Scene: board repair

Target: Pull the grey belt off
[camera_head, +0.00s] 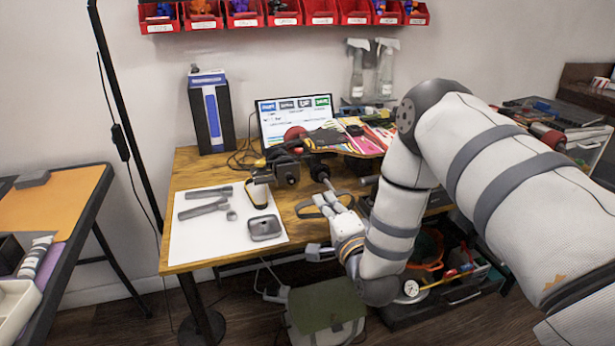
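My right gripper (334,204) reaches in from the right over the front edge of the wooden table. The loop seems to be apart from the wheel. My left gripper is not in view.
A white mat (213,236) on the left holds grey bars (203,209), a yellow-and-black tool (256,193) and a grey tray (264,227). A screen (296,118) and a black-and-blue box (211,113) stand behind. A stool (325,305) and a filled bin (430,247) are below.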

